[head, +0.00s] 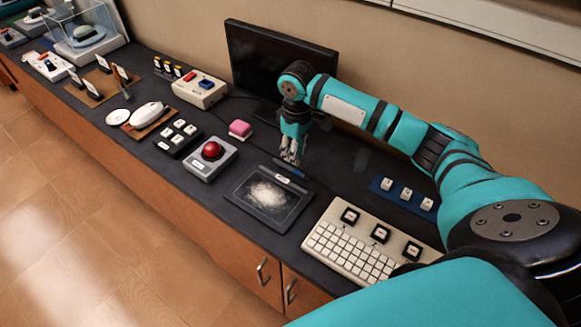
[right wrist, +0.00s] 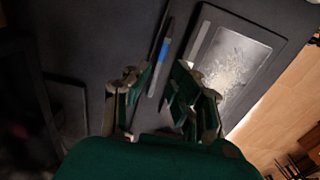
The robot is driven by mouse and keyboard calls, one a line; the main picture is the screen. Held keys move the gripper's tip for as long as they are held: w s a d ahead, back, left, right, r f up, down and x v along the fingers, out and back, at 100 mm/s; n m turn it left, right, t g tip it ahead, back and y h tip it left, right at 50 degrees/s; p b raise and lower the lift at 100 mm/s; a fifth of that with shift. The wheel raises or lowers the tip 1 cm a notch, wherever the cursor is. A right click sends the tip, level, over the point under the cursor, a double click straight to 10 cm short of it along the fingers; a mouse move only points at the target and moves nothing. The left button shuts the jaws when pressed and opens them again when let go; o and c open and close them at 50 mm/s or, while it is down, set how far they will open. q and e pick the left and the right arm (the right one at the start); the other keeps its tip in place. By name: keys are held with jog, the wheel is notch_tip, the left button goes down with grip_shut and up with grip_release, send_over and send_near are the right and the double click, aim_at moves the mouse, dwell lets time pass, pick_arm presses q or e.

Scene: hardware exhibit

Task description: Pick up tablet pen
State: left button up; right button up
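The tablet pen (head: 293,170), dark with a blue part, lies on the dark counter along the far edge of the drawing tablet (head: 240,204). My right gripper (head: 289,158) points down just above the pen. In the right wrist view the pen (right wrist: 163,50) runs from the top toward the gap between the open fingers (right wrist: 160,88), and its near end shows between them. The fingers look apart from it. The tablet (right wrist: 245,62), with a pale scribbled area, is to the right there. My left gripper is not in view.
A monitor (head: 262,62) stands behind the right gripper. A blue key strip (head: 402,192) lies under my right arm.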

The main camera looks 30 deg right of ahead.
aim_at(295, 169)
jog(key=shift+s+a+f, duration=0.1)
jog(key=shift+f, duration=0.35)
jog(key=f, duration=0.5)
jog(key=shift+w+f+p, duration=0.1)
jog(key=shift+w+p, duration=0.1)
jog(key=shift+p, duration=0.2)
jog(key=shift+c, duration=0.3)
grip_shut()
